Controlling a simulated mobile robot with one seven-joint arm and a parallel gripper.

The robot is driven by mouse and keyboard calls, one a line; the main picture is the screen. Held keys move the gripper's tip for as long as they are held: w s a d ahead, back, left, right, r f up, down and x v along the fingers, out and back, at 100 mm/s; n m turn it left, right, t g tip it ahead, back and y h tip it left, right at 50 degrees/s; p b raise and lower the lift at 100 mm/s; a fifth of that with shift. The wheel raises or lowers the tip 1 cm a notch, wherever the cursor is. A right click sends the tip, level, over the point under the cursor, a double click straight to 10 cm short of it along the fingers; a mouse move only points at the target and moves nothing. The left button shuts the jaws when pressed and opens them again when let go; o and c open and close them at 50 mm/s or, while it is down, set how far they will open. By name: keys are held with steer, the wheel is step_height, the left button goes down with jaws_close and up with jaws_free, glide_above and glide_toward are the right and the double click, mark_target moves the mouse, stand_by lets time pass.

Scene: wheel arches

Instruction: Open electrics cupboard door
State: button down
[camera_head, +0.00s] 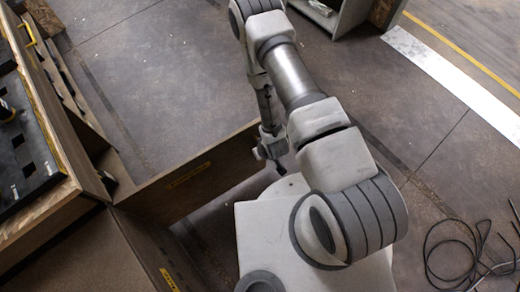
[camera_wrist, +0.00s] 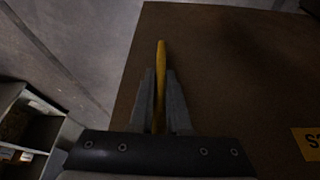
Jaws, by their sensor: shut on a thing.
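A brown wooden door panel (camera_head: 215,172) with a small yellow label (camera_head: 188,175) stands out from the cabinet front at the left, at a wide angle to it. In the wrist view the brown panel (camera_wrist: 225,75) fills the middle and right, with part of a yellow label (camera_wrist: 309,143) at the right edge. My gripper (camera_head: 270,150) is at the panel's free end in the head view. In the wrist view my gripper (camera_wrist: 161,105) is shut on a narrow yellow handle (camera_wrist: 161,60) near the panel's edge. In the head view the handle is hidden.
A wooden cabinet with a black slotted board (camera_head: 25,155) stands at the left. Another brown panel (camera_head: 150,250) with a yellow label is at the lower left. Black cables (camera_head: 455,260) lie at the lower right. The dark floor (camera_head: 150,80) beyond the door is clear.

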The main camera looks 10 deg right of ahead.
steer(key=c, duration=0.9)
jaws_free()
steer(key=p+v, duration=0.8)
steer(key=v, duration=0.4)
steer(key=shift+s, duration=0.1)
